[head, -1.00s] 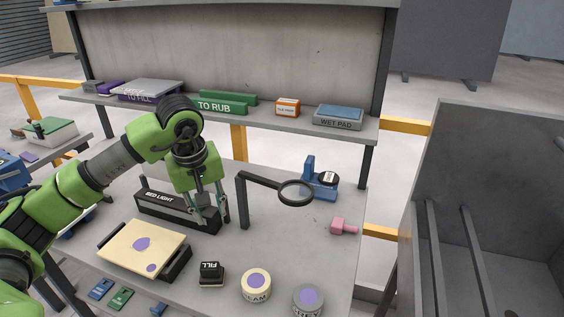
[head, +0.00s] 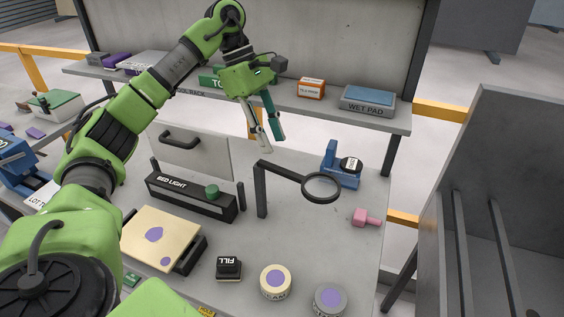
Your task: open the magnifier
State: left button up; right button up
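The magnifier (head: 260,190) is a dark upright post on the grey bench. A thin arm runs right from its top to a round black-rimmed lens (head: 321,187). The lens hangs out over the bench. My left gripper (head: 273,144) is above and behind the post's top, fingers pointing down. Its two fingers stand apart with nothing between them, and it is clear of the magnifier. My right gripper is not in view.
A black bed light box (head: 190,197) with a green knob lies left of the post. A blue device (head: 342,168) stands behind the lens, and a pink piece (head: 366,217) lies right. Two round tins (head: 275,281) and a FILL block (head: 229,268) sit in front. A shelf (head: 300,112) runs behind.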

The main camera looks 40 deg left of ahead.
aim_at(283, 170)
pick_arm(q)
jog(key=p+x, duration=0.1)
jog(key=x, duration=0.6)
jog(key=shift+f, duration=0.25)
grip_shut()
